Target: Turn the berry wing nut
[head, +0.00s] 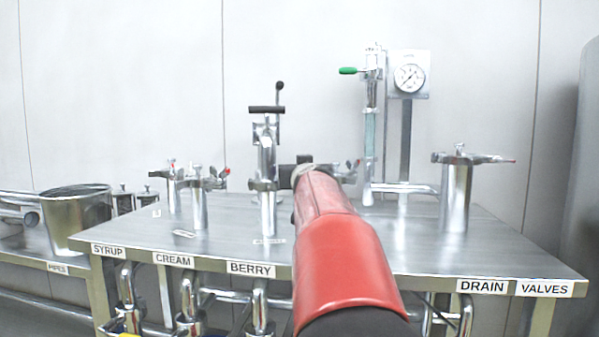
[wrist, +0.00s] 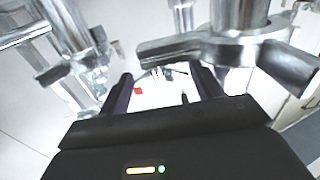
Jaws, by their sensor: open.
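The berry pipe (head: 267,212) stands upright behind the BERRY label (head: 251,268) in the head view, with a metal clamp (head: 262,184) around it and a tall valve with a black handle above. My red arm reaches in from the front, and my gripper (head: 292,172) is at its far end, just right of the clamp and mostly hidden. I cannot clearly make out the berry wing nut. In the wrist view my gripper (wrist: 164,86) has its two dark fingers apart, with nothing clearly held between them. A large metal clamp (wrist: 215,45) passes close above the right finger.
The cream pipe (head: 199,208) and syrup pipe (head: 174,190) stand to the left. A gauge (head: 409,78) and sight-glass column rise behind right. The drain pipe (head: 455,195) stands at the right. The steel table (head: 500,255) is bare at front right. A pot (head: 77,220) stands at far left.

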